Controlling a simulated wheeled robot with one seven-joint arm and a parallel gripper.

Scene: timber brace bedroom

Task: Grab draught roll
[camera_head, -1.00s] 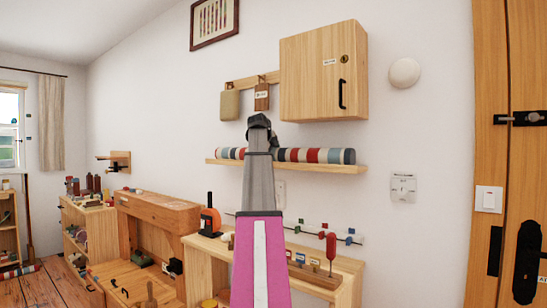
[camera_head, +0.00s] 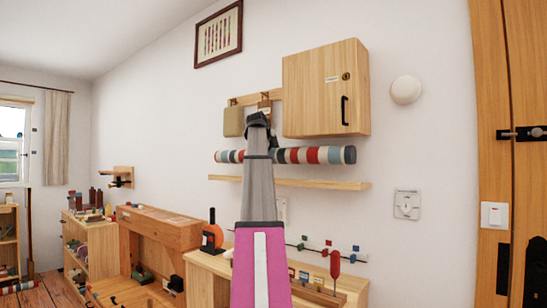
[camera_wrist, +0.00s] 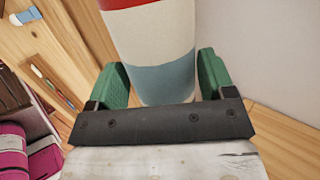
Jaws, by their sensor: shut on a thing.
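The draught roll (camera_head: 316,155) is a long striped cylinder in red, white, blue and dark bands. In the head view it is level and stands clear above the wall shelf (camera_head: 330,184), with a gap of wall between them. My gripper (camera_head: 259,128) is at the roll's middle, and my arm hides that part. In the wrist view my gripper (camera_wrist: 160,82) has its green fingers shut on either side of the roll (camera_wrist: 160,50), over a white and grey-blue band.
A wooden wall cabinet (camera_head: 325,90) and two hanging tags (camera_head: 233,121) are just above the roll. A wooden bench (camera_head: 210,262) with an orange tool (camera_head: 211,236) stands below. The white wall is close behind, with free air between shelf and bench.

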